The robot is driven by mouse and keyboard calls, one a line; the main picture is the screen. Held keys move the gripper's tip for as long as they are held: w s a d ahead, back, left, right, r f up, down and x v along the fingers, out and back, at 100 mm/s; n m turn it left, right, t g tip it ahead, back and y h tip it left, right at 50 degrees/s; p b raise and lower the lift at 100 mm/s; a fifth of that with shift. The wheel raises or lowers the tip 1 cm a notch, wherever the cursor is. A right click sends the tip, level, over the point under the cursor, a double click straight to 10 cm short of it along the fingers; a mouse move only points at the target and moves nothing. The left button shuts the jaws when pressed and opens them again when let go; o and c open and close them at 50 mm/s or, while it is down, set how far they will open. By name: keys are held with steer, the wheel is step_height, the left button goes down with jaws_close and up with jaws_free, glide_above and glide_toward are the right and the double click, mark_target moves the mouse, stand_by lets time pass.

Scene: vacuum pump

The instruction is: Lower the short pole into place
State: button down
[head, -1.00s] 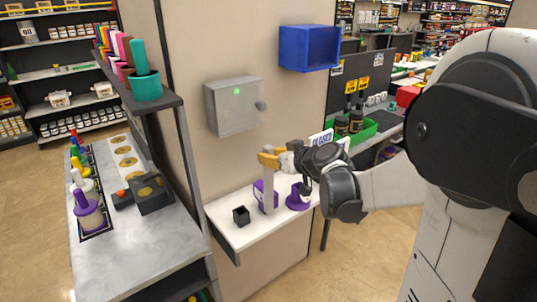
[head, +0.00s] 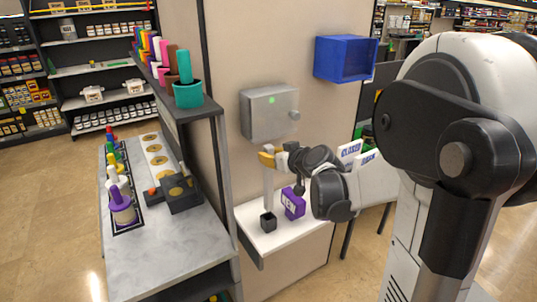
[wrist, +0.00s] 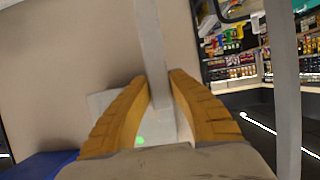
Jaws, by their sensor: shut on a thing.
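My gripper (head: 268,159), with its yellow fingers, is shut on a light grey short pole (head: 268,190). The pole hangs upright below the fingers, over a small black square holder (head: 268,223) on a white shelf (head: 300,243). The pole's lower end meets the holder's opening in the picture; I cannot tell whether it is inside or just above. In the wrist view the pole (wrist: 151,50) runs between the two yellow fingers (wrist: 156,95).
A purple box (head: 293,204) stands on the shelf just right of the holder. A grey wall box (head: 268,112) with a green light is behind and above my gripper. A blue open box (head: 346,58) hangs higher right. A grey counter (head: 150,255) is at left.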

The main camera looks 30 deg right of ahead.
mark_target(271, 179)
steer(key=shift+f+b, duration=3.1)
steer(key=shift+f, duration=1.1)
steer(key=shift+f+b, duration=0.45)
steer(key=shift+f, duration=0.05)
steer(key=c, duration=1.3)
jaws_free()
steer(key=shift+o, duration=0.2)
steer(key=shift+r, duration=0.1)
steer(key=shift+r+p, duration=4.3)
steer(key=shift+r, duration=1.2)
